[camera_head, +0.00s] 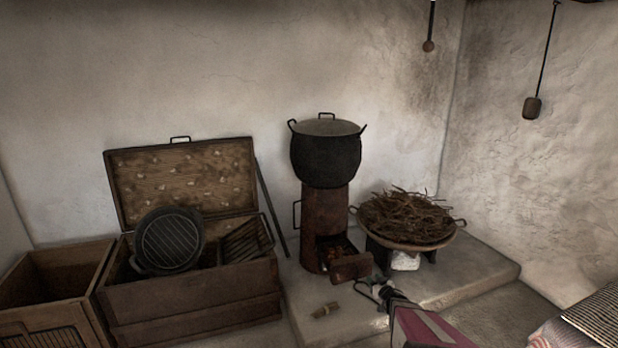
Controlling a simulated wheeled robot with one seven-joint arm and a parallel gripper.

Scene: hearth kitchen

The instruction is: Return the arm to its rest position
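My gripper (376,292) is in the lower right of the head view, at the end of my dark red arm link (425,328). It is above the stone hearth ledge, in front of the rusty rocket stove (325,212). Its fingers are small and dark here, and I cannot tell whether they are open or shut. A short brown block or log end (351,268) shows just beyond the fingers, at the stove's mouth. I cannot tell whether the fingers touch it.
A lidded black pot (326,158) stands on the stove. A wide pan of twigs (406,222) is to its right. An open wooden chest (195,290) with grill pans and an open box (55,275) are at left. A small wood piece (325,310) lies on the ledge (462,283).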

